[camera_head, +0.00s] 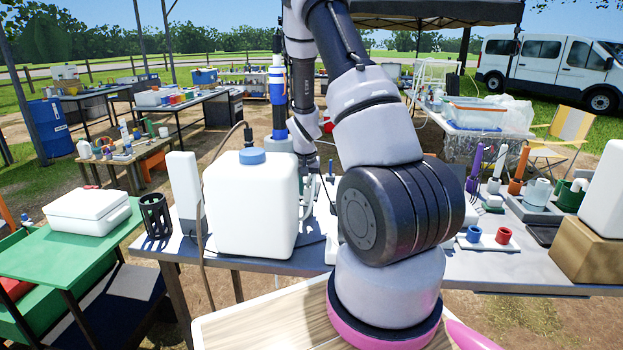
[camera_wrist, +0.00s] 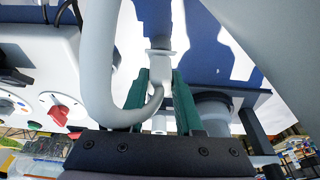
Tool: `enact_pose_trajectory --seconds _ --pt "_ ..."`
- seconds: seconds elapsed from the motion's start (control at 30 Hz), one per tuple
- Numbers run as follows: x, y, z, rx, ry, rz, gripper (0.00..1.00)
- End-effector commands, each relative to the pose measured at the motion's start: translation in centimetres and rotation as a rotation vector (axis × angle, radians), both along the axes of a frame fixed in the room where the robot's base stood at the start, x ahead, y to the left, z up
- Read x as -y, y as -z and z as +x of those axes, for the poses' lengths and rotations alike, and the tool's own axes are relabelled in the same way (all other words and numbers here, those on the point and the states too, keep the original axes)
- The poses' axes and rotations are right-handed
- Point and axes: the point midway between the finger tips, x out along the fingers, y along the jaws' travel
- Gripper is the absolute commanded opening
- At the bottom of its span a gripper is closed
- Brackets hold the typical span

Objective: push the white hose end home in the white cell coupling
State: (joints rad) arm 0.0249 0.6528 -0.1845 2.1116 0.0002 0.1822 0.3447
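In the wrist view, my gripper (camera_wrist: 160,80) has two green fingers closed on the sides of the white hose end (camera_wrist: 160,70). The thick white hose (camera_wrist: 101,75) comes down on the left and bends back up between the fingers. Directly beyond the hose end, in line with it, is a pale flanged collar (camera_wrist: 159,53) under a dark blue body; it may be the white cell coupling. I cannot tell whether the hose end is seated or where a gap lies. In the head view, my arm hides the gripper, hose end and coupling.
A white panel with a red knob (camera_wrist: 59,114) is left of the gripper, and a grey cylinder (camera_wrist: 212,108) stands close on its right. In the head view, a white jug (camera_head: 250,215) and a black holder (camera_head: 156,216) stand on the table left of my arm.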

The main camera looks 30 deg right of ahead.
Motion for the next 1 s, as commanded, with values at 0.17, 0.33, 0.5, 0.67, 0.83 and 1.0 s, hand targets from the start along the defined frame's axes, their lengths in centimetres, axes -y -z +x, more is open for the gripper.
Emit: enact_pose_trajectory --seconds 0.17,0.33,0.5,0.67,0.83,1.0 --pt "0.0 -0.3 0.0 0.001 0.0 0.0 0.0" --pt "0.0 -1.7 0.1 0.002 0.0 0.0 0.0" --pt "0.0 -3.0 0.0 0.002 0.001 0.0 0.0" --pt "0.0 -4.3 0.0 0.002 0.0 0.0 0.0" --pt "0.0 -5.7 0.1 0.002 -0.001 -0.001 0.0" --pt "0.0 -6.8 0.0 0.001 0.0 0.0 0.0"
